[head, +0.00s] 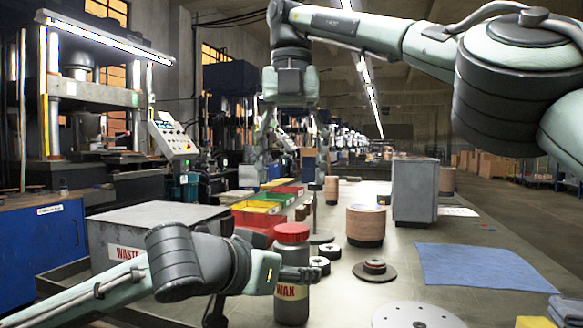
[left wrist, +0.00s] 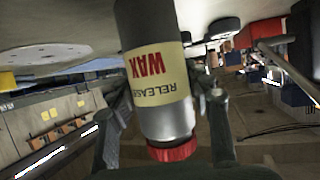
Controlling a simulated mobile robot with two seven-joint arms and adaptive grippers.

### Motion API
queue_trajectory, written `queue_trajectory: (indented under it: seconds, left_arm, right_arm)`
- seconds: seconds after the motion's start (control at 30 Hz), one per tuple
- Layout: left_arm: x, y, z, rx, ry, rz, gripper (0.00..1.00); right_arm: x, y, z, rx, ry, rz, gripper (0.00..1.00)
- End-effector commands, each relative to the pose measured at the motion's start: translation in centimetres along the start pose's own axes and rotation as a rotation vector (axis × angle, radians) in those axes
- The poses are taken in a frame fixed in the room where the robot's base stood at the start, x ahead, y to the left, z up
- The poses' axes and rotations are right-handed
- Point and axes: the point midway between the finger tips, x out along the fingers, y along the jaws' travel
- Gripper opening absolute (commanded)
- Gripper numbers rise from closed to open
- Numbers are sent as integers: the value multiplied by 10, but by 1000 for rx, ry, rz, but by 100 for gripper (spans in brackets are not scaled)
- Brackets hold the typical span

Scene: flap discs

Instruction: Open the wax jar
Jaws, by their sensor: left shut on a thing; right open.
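The wax jar (head: 290,296) is a grey cylinder with a cream label and stands upright on the table. Its red lid (head: 291,232) sits on top. In the left wrist view the jar (left wrist: 158,85) appears upside down, with the red lid (left wrist: 174,151) at the bottom of the picture. My left gripper (head: 284,280) is shut on the jar's body, below the lid; its two fingers (left wrist: 162,112) lie either side of the jar. My right gripper (head: 288,160) is open and empty, pointing down, raised well above and beyond the jar.
A waste box (head: 160,212) stands left of the jar. Red, yellow and green bins (head: 258,207) lie behind it. Black rings, a disc stack (head: 366,225) and a grey block (head: 414,190) stand to the right. A blue cloth (head: 480,266) lies flat at the right.

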Motion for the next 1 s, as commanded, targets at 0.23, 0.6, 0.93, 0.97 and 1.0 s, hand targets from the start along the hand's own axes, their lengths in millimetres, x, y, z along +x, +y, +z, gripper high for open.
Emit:
queue_trajectory:
  seconds: [0.23, 0.6, 0.93, 0.97, 1.0]
  left_arm:
    - [0, 0, 0, 0, -1, -1, 0]
    - [0, 0, 0, 0, -1, -1, 0]
    - [0, 0, 0, 0, -1, -1, 0]
    - [0, 0, 0, 0, -1, -1, 0]
    - [0, 0, 0, 0, -1, -1, 0]
  right_arm:
    - [0, 0, 0, 635, 0, 0, 64]
    - [0, 0, 0, 1504, 0, 0, 64]
    - [3, 0, 0, 1798, 1, -2, 64]
    - [5, 0, 0, 1803, 1, -3, 64]
    - [8, 0, 0, 1804, 2, -5, 64]
